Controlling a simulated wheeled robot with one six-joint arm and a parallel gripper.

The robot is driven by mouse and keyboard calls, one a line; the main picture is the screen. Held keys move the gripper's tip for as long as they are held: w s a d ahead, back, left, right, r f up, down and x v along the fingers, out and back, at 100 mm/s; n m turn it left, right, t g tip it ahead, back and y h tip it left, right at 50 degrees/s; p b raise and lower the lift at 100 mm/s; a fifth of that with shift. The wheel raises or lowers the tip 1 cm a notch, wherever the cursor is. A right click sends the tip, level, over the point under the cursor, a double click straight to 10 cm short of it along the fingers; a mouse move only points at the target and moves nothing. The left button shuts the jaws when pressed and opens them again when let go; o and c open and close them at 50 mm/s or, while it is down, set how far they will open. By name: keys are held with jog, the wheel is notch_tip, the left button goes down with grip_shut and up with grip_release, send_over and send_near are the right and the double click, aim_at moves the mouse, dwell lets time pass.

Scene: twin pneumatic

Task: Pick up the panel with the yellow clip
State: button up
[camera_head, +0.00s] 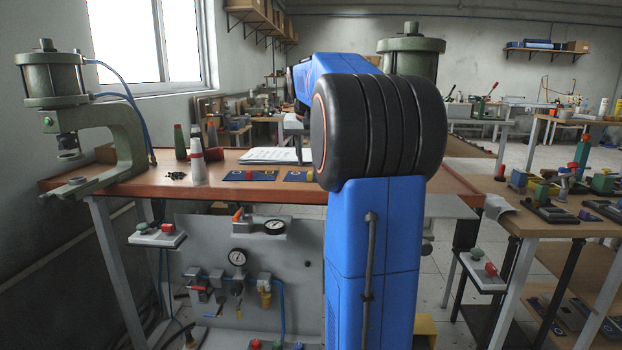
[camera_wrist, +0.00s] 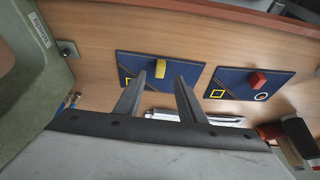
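In the wrist view, the panel with the yellow clip (camera_wrist: 142,83) is a dark blue plate lying flat on the wooden bench. Its yellow clip (camera_wrist: 160,69) stands up near the middle, with a yellow square outline beside it. My gripper (camera_wrist: 160,76) is open and empty. Its two fingers point toward this panel, and the clip shows between the fingertips; I cannot tell the height gap. In the head view, my gripper is mostly hidden by my arm, and two blue panels lie on the bench beside it.
A similar blue panel with a red clip (camera_wrist: 257,79) lies beside it. White papers (camera_head: 270,155) lie on the bench. Bottles (camera_head: 197,160) stand further left. Green presses stand at the left (camera_head: 110,120) and right (camera_head: 409,52) ends.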

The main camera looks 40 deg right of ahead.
aim_at(310, 173)
jog(key=shift+x, duration=2.7)
grip_shut()
